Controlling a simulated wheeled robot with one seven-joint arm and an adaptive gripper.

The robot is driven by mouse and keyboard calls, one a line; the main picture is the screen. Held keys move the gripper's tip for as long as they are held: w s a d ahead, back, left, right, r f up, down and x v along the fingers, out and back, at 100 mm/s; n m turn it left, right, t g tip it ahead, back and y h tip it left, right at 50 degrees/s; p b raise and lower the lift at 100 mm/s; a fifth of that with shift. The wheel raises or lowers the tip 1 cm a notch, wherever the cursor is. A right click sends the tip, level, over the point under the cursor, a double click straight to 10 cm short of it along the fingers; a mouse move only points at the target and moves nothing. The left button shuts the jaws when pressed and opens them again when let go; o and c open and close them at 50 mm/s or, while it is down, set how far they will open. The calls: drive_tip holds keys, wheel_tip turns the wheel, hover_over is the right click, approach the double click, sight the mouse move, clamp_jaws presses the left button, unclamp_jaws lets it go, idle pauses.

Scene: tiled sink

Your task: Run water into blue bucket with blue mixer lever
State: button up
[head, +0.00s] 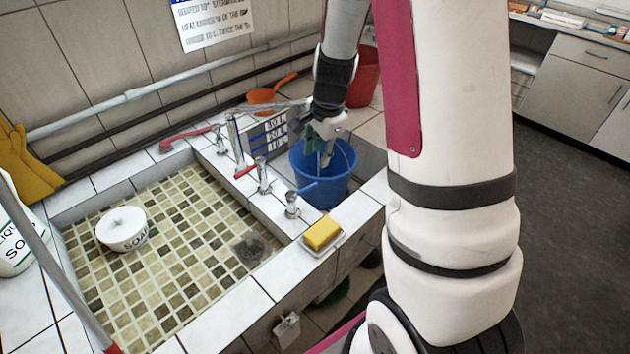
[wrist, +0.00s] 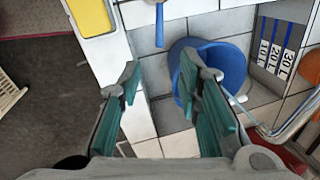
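The blue bucket (head: 322,185) stands upright in the small basin at the right, beside a board with litre marks. It also shows in the wrist view (wrist: 222,62), partly hidden by a finger. The blue mixer lever (head: 308,187) sits on a chrome valve (head: 292,205) on the ledge left of the bucket. The wrist view shows this lever (wrist: 159,24) beyond my fingertips. My gripper (head: 324,152) is above the bucket in the head view. In the wrist view my gripper (wrist: 163,78) has its teal fingers wide apart with nothing between them. I see no running water.
A red-levered valve (head: 262,178) and a chrome tap (head: 233,138) stand along the same ledge. A yellow sponge (head: 322,233) lies in a dish near the lever. A soap bowl (head: 122,229) sits in the tiled sink. A red bucket (head: 363,77) stands behind my arm.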

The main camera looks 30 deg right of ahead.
sight(313, 185)
drive_tip(key=f, duration=0.4)
drive_tip(key=w+f, duration=0.1)
drive_tip(key=f, duration=0.3)
drive_tip(key=w+f, duration=0.1)
drive_tip(key=f, duration=0.3)
drive_tip(key=shift+w+p, duration=0.2)
drive_tip(key=shift+p, duration=0.1)
clamp_jaws()
